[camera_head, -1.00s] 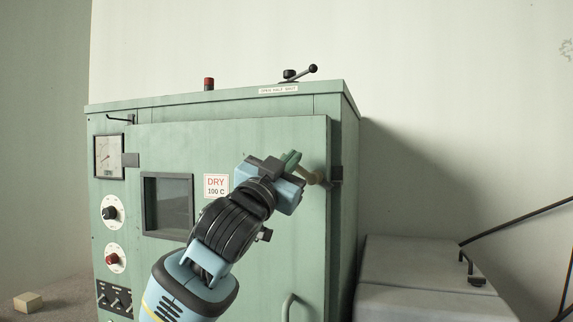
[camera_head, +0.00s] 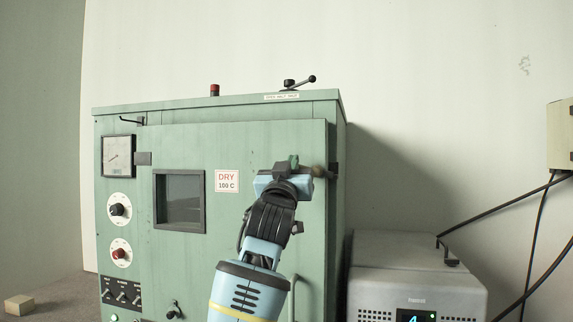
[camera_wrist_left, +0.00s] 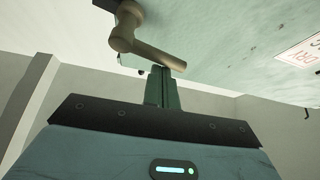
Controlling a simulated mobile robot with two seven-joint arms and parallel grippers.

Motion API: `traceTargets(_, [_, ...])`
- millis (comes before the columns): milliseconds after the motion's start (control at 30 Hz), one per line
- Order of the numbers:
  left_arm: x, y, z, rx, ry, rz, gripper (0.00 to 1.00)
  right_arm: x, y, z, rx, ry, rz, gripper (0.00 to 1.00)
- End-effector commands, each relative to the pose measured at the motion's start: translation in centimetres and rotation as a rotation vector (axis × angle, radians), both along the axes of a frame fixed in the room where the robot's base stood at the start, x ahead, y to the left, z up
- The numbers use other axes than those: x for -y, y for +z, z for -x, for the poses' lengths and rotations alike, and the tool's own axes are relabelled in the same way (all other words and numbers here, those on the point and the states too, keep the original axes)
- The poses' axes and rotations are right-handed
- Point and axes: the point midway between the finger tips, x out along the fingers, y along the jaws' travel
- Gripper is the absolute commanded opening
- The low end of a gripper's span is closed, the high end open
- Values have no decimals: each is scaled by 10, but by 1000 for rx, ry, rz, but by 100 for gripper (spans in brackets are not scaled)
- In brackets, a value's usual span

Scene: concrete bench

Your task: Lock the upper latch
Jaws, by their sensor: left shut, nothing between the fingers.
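The green cabinet door (camera_head: 240,150) is flush against its frame. The upper latch (camera_head: 318,171) is a brownish lever at the door's right edge, beside a dark catch (camera_head: 334,170), partly hidden behind my gripper. In the left wrist view the latch (camera_wrist_left: 150,50) shows its round pivot at the top and its arm slanting down to the right. My left gripper (camera_head: 288,164) is in front of the door, just left of the latch in the head view. Its green fingers (camera_wrist_left: 162,85) are shut and empty, close to the arm's end; I cannot tell whether they touch. My right gripper is out of view.
A lower door handle (camera_head: 292,297) is partly hidden by my left arm. A grey instrument box (camera_head: 415,262) stands right of the cabinet, with black cables at far right.

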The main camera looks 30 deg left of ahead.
Motion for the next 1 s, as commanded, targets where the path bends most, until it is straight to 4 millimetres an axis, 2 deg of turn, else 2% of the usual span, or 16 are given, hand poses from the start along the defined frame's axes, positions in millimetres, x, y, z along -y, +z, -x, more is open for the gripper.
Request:
traceTargets(533, [0,-9,-6,27,-2,118,0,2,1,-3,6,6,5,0])
traceTargets(1000, [-1,-9,-6,30,0,126,0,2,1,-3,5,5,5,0])
